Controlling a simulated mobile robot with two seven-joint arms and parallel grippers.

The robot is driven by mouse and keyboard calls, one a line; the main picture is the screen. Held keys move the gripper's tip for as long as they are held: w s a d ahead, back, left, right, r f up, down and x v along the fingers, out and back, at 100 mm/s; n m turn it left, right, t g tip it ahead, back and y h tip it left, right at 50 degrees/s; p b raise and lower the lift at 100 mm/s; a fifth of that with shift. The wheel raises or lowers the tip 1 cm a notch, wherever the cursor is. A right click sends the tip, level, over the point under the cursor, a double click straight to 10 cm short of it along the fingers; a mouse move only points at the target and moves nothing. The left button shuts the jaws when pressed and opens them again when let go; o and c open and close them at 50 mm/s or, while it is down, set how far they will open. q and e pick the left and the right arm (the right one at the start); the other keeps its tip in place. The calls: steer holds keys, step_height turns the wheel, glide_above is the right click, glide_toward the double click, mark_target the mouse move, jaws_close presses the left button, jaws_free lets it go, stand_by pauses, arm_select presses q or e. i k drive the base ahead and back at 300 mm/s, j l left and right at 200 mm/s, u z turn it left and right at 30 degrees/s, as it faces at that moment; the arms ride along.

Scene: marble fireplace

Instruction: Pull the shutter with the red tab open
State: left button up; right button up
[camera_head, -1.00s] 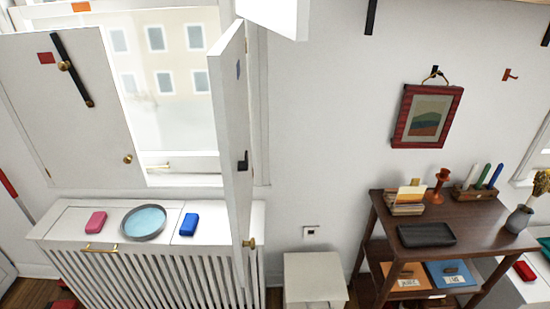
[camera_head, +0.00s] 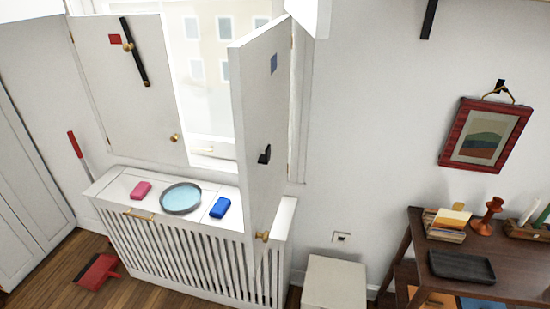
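The left shutter with the red tab (camera_head: 115,39) is a white panel (camera_head: 130,95) on the left side of the window. It covers the left part of the opening. It has a black bar (camera_head: 134,52) with a brass pivot near its top and a brass knob (camera_head: 174,138) near its lower right edge. The right shutter (camera_head: 262,120), with a blue tab (camera_head: 274,64), is swung out into the room and shows nearly edge-on, with a black catch and a brass knob (camera_head: 263,237). Neither of my grippers is in view.
A radiator cover (camera_head: 190,245) below the window bears a pink block (camera_head: 141,190), a round blue dish (camera_head: 181,198) and a blue block (camera_head: 220,207). A white box (camera_head: 334,284) stands right of it. A dark table (camera_head: 408,240) is at right. A red dustpan (camera_head: 98,271) lies on the floor.

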mark_target(140, 121)
steer(key=i+j, duration=0.2)
steer(key=j, duration=0.2)
steer(key=i+j, duration=0.15)
steer(key=j, duration=0.2)
steer(key=i+j, duration=0.2)
steer(key=j, duration=0.2)
steer(key=i+j, duration=0.15)
steer(key=j, duration=0.25)
steer(key=i+j, duration=0.2)
steer(key=j, duration=0.2)
steer(key=i+j, duration=0.15)
steer(key=j, duration=0.2)
steer(key=i+j, duration=0.2)
steer(key=j, duration=0.2)
steer(key=i+j, duration=0.15)
steer(key=j, duration=0.25)
